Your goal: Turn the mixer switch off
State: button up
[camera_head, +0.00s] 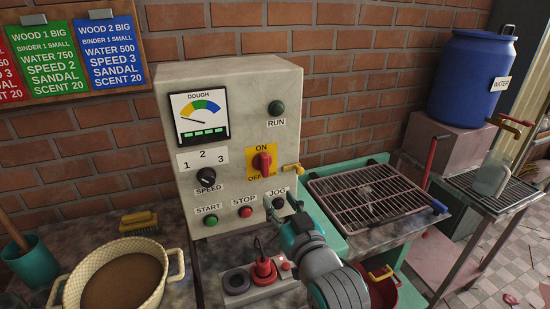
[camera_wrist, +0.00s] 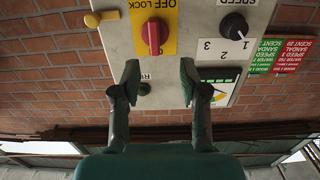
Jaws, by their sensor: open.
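The mixer switch is a red rotary knob (camera_head: 262,162) on a yellow plate (camera_head: 252,151), on the front of the grey control box (camera_head: 225,95). Its handle stands upright, in line with the ON label above; OFF is below left. In the wrist view, which is upside down, the red knob (camera_wrist: 153,37) lies just beyond my gripper's fingertips. My gripper (camera_head: 287,207) is open and empty, in front of the lower right of the panel. In the wrist view my gripper (camera_wrist: 160,73) has its fingers spread apart, not touching the knob.
A yellow lever (camera_head: 292,168) juts from the box's right side. The speed knob (camera_head: 206,177), start button (camera_head: 210,220) and stop button (camera_head: 245,212) are on the panel. A metal rack (camera_head: 365,195) stands right, a basin (camera_head: 125,280) left. A red plug-like device (camera_head: 263,270) sits below.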

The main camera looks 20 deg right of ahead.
aim_at(266, 162)
jog(key=w+r, duration=0.1)
jog(key=w, duration=0.3)
jog(key=w+r, duration=0.1)
jog(key=w, duration=0.3)
jog(key=w+d, duration=0.1)
jog(key=w, duration=0.3)
jog(key=shift+w+r, duration=0.25)
jog(key=shift+r, duration=0.15)
jog(key=shift+c, duration=0.3)
grip_shut()
